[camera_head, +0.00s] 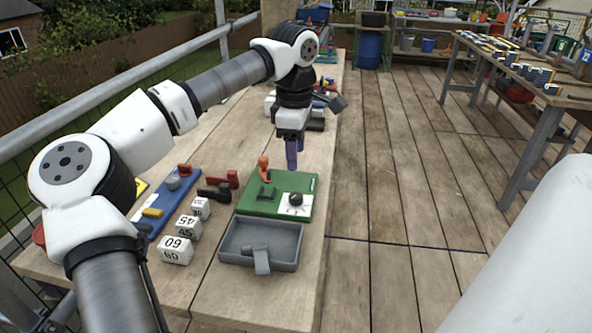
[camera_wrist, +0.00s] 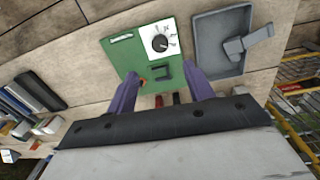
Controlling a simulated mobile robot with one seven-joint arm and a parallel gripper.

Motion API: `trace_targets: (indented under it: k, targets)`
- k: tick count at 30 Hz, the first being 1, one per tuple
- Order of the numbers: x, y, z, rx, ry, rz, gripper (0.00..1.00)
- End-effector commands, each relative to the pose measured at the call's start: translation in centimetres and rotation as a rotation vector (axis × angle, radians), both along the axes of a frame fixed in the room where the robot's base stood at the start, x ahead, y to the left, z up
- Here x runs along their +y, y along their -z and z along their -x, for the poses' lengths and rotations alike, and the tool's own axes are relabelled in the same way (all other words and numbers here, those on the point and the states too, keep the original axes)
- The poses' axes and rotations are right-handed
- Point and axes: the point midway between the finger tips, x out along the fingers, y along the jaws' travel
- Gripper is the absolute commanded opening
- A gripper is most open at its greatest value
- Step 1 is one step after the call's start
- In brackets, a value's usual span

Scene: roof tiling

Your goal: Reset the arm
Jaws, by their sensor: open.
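My gripper (camera_head: 293,152) hangs from my arm above the wooden bench, pointing down over the far end of a green board (camera_head: 266,207). In the wrist view, my gripper (camera_wrist: 160,92) has its two purple fingers apart, with nothing between them that it holds. The green board (camera_wrist: 117,50) carries a black knob (camera_wrist: 159,43) on a white dial plate, a dark bracket and an orange-handled part. My arm reaches forward from the lower left of the head view.
White numbered blocks (camera_head: 176,250), red and black handled parts, and a blue board (camera_head: 158,214) lie left. A railing (camera_head: 100,95) runs along the left. Open decking (camera_head: 390,180) lies right.

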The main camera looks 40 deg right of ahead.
Motion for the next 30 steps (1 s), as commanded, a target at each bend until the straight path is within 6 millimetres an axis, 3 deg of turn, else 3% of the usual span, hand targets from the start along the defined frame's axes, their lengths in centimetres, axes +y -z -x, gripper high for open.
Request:
trace_targets:
  k: [6, 24, 26, 30]
  targets:
    - [0.0, -1.9, 0.1, 0.001, 0.0, 0.001, 0.52]
    - [0.1, -2.0, 0.1, 0.001, 0.0, 0.001, 0.52]
    - [-0.3, -1.9, 0.6, 0.026, 0.007, 0.033, 0.52]
    - [-2.1, -2.9, 4.3, 0.19, 0.027, 0.241, 0.52]
